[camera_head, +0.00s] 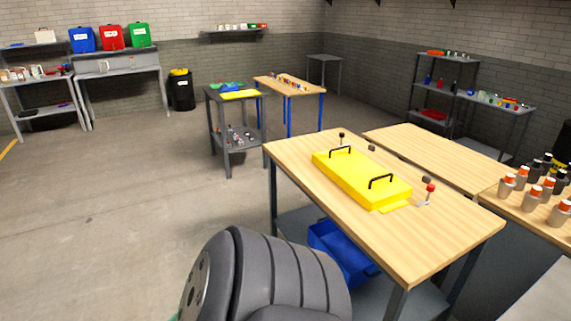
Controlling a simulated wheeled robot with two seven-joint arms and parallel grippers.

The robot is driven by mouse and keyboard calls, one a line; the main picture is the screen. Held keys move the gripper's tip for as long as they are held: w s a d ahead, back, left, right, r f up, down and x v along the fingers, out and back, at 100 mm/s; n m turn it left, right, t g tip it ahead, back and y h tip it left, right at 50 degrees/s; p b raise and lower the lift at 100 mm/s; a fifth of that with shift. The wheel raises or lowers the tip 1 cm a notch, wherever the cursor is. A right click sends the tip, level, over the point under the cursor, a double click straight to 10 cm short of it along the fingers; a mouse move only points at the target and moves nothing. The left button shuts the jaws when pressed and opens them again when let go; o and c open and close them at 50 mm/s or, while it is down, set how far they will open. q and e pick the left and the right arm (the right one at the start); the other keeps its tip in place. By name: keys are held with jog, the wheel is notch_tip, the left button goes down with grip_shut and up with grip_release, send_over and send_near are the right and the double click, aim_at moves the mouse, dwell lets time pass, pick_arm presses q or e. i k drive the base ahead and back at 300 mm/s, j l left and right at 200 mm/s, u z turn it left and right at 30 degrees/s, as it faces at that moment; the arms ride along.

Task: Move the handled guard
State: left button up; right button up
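The handled guard (359,180) is a long yellow cover with two black handles on top. It lies flat on the near wooden-topped workbench (421,248). A small upright clamp-like piece with a red tip (430,190) stands beside its right end. A similar piece with a dark tip (341,138) stands by its far left end. Whether either touches the guard cannot be told. Neither of my grippers shows in the head view.
A blue bin (341,252) sits under the workbench. A second wooden table (435,152) stands behind it. Several orange-capped bottles (535,195) stand at the right. A grey cart (234,122) holds a yellow piece. The floor on the left is clear.

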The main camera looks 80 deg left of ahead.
aim_at(374, 187)
jog(key=k+u, duration=0.1)
jog(key=u, duration=2)
jog(key=i+j, duration=0.3)
jog(key=j, duration=0.15)
jog(key=i+j, duration=0.3)
jog(key=j+u, duration=0.05)
jog(key=j, duration=0.05)
